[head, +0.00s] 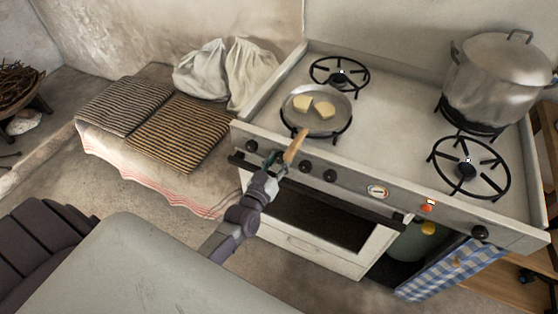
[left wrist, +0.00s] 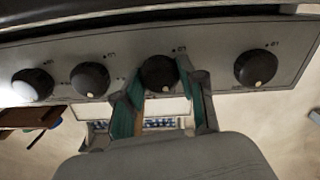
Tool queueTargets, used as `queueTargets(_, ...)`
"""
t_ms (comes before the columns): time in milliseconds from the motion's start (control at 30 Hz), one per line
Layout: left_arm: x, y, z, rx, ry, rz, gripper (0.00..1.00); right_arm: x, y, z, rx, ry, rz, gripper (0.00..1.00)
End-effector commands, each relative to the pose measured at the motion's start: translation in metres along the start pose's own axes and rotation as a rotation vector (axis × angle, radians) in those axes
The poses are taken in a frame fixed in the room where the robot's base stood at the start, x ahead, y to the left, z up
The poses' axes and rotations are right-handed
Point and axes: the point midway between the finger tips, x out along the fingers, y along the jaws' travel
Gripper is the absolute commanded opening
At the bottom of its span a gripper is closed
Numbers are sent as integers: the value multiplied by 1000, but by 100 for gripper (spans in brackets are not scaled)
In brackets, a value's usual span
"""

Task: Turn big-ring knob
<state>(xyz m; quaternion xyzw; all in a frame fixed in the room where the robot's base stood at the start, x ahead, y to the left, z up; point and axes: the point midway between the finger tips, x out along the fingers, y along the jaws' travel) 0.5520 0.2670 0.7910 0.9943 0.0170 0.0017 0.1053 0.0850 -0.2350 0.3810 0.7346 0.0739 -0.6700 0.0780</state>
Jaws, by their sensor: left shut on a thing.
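A row of dark round knobs runs along the stove's front panel (head: 400,197). My left gripper (head: 272,165) is at the second knob from the left in the head view and covers it there. In the left wrist view its two green-lined fingers (left wrist: 158,82) stand on either side of that dark knob (left wrist: 158,70), shut on it. A pale mark shows on the knob's edge. The leftmost knob (head: 251,146) and the two to the right, one (head: 305,167) and another (head: 330,176), are free. The big-ring label cannot be read. My right gripper is out of view.
A pan (head: 318,117) with two pale pieces sits on the front left burner, its wooden handle (head: 296,145) reaching out just above my gripper. A big pot (head: 495,85) stands at back right. The oven handle bar (head: 350,200) runs below the knobs.

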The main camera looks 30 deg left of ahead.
Motion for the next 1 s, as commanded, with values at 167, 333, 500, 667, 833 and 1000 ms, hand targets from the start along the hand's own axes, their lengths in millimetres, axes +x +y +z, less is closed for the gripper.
queueTargets(167, 0, 0, 0, -168, 0, 1, 5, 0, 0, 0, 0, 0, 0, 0)
queueTargets(333, 0, 0, 1, -329, 0, 1, 5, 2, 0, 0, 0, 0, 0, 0)
queueTargets(500, 0, -1, 1, -474, 0, 0, 5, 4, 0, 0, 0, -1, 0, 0)
queueTargets(667, 0, -1, 1, -585, 0, 0, 5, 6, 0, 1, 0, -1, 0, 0)
queueTargets(833, 0, -1, 1, -672, 0, 0, 5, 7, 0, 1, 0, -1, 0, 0)
queueTargets(1000, 0, -1, 1, -724, 0, 0, 5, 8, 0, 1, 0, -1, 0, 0)
